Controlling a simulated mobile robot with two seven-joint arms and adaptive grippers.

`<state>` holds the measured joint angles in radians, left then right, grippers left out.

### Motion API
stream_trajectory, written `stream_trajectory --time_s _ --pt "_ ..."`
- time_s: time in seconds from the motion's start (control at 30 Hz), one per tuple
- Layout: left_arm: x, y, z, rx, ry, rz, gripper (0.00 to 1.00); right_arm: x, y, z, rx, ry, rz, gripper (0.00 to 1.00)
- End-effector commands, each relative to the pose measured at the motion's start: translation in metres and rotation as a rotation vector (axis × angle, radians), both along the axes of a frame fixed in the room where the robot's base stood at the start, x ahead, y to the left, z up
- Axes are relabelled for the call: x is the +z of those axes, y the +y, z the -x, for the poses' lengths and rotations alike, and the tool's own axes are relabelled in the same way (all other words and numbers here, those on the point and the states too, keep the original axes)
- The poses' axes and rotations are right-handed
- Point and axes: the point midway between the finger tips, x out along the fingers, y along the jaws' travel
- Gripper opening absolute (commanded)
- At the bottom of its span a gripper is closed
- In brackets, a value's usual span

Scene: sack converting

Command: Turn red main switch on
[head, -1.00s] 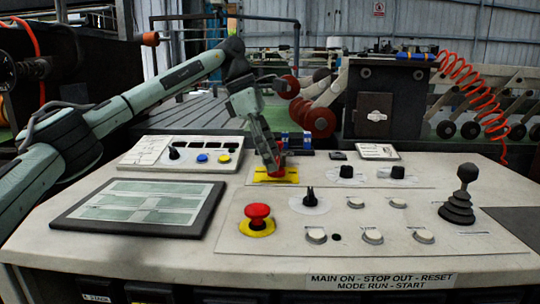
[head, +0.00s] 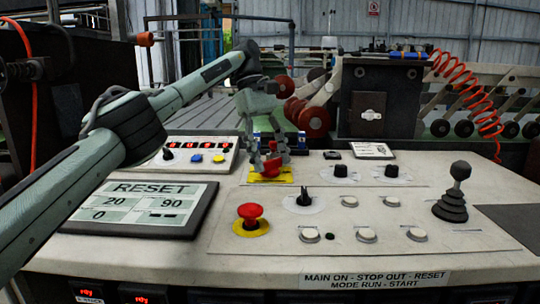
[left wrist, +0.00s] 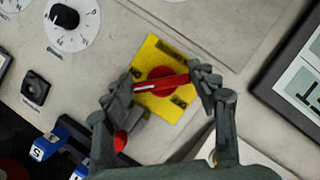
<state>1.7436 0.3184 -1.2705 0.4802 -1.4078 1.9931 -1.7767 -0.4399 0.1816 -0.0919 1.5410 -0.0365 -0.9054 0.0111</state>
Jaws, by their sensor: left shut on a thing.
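The red main switch (head: 271,167) sits on a yellow plate (head: 285,177) at the back middle of the console. In the left wrist view, the red switch (left wrist: 160,84) is a bar handle on a round hub, over the yellow plate (left wrist: 163,55). My left gripper (head: 268,160) reaches down from above onto the switch. In the left wrist view, its fingers (left wrist: 164,86) close on the two ends of the bar. The screen (head: 145,208) is lit and reads RESET, 20, 90 and 0. My right gripper is out of view.
A red mushroom button (head: 250,212) on a yellow ring stands in front of the switch. Black knobs (head: 340,172), white buttons (head: 366,235) and a joystick (head: 456,192) are to the right. Blue blocks (left wrist: 52,143) stand close by the gripper.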

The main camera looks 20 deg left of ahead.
Motion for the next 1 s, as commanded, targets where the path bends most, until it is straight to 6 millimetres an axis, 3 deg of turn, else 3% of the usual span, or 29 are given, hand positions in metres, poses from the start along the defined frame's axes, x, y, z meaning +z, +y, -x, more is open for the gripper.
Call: stream_trajectory --time_s 0.53,0.57,0.7,1.0 --pt "0.0013 0.0027 -0.0017 -0.017 -0.008 -0.001 0.29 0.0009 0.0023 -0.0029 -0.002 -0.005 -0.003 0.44" --pt "0.0014 0.0029 -0.0017 -0.016 -0.008 -0.001 0.61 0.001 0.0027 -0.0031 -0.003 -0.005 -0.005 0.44" --pt "0.0017 0.0028 -0.0015 -0.016 -0.007 -0.001 0.78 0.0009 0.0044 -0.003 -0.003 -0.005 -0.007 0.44" --pt "0.0017 0.002 -0.001 -0.018 -0.005 -0.001 0.79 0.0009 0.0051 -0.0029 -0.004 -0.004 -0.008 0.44"
